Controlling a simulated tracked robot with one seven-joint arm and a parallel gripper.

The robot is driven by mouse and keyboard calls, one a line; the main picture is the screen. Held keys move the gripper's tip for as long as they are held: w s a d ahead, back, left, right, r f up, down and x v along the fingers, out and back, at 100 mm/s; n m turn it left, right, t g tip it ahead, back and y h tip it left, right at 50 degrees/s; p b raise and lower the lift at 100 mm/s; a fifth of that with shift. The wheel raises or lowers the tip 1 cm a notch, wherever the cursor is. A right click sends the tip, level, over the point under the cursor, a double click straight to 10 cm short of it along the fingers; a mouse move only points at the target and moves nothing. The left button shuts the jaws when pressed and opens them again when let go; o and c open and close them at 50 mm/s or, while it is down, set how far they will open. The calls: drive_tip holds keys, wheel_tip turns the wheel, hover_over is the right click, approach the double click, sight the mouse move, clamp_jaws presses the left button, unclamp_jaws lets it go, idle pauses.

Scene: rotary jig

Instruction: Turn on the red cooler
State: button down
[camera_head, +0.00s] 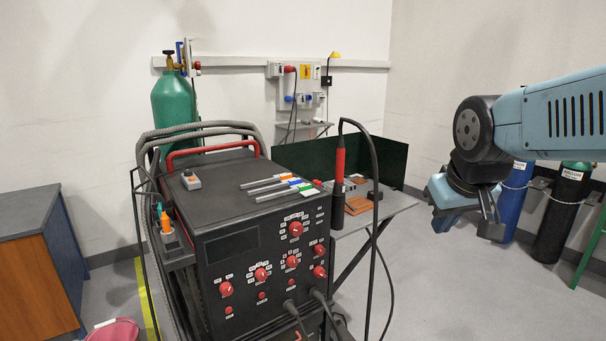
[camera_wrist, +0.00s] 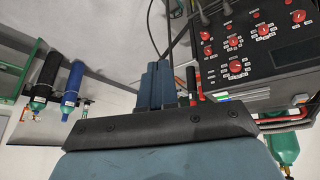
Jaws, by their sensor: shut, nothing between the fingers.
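A black welding machine (camera_head: 260,245) with red knobs and a red handle bar stands in the middle of the head view. Its control panel also shows upside down at the upper right of the wrist view (camera_wrist: 262,50). No separate red cooler can be clearly made out; I cannot tell which part of the machine it is. My gripper (camera_head: 488,215) is raised to the right of the machine, apart from it. In the wrist view its blue fingers (camera_wrist: 157,85) are together and empty.
A green gas cylinder (camera_head: 174,105) stands behind the machine. A torch (camera_head: 339,170) with cables rises at its right front, near a metal table (camera_head: 388,208) with dark screens. Blue and black cylinders (camera_head: 562,215) stand at the right wall. A wooden cabinet (camera_head: 38,285) is at left.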

drive_tip(key=shift+m+y, duration=0.3)
drive_tip(key=shift+m, duration=0.3)
drive_tip(key=s, duration=0.3)
drive_tip(key=s+a, duration=0.1)
drive_tip(key=s, duration=0.1)
drive_tip(key=shift+s+r, duration=0.2)
drive_tip(key=shift+r, duration=0.1)
